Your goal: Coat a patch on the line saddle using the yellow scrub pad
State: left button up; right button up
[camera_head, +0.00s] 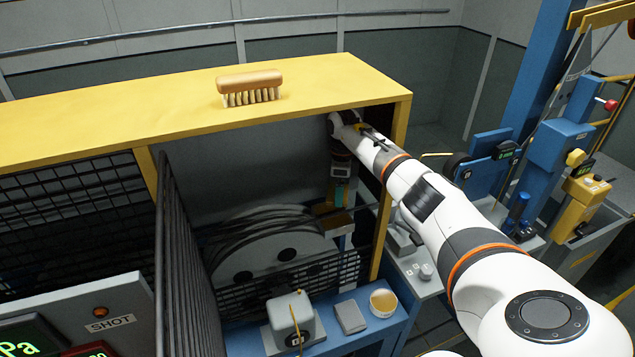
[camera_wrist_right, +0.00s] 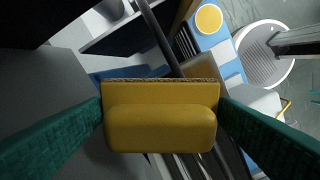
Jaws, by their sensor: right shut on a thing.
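The yellow scrub pad (camera_wrist_right: 160,130) is held between the two green fingers of my right gripper (camera_wrist_right: 160,118) in the right wrist view. Its back faces the camera. In the head view my right gripper (camera_head: 339,190) points down inside the yellow-framed opening, to the right of the cable drum. A tan-brown surface (camera_head: 338,222) lies below it and looks like the line saddle. It also shows in the wrist view (camera_wrist_right: 220,72), beyond the pad, beside a dark line. I cannot tell whether the pad touches it. My left gripper is not in view.
The cable drum (camera_head: 265,250) stands behind a mesh guard. A cup with yellow-tan contents (camera_head: 383,302) and a grey box (camera_head: 290,318) stand on the blue ledge. A wooden brush (camera_head: 249,86) lies on the yellow top beam (camera_head: 150,112), above the opening.

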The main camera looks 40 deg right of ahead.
jog(key=shift+r+p, duration=0.3)
jog(key=shift+r, duration=0.35)
jog(key=shift+d+r+p, duration=0.25)
jog(key=shift+r+p, duration=0.6)
jog(key=shift+r, duration=0.15)
jog(key=shift+a+r, duration=0.1)
jog(key=shift+r, duration=0.1)
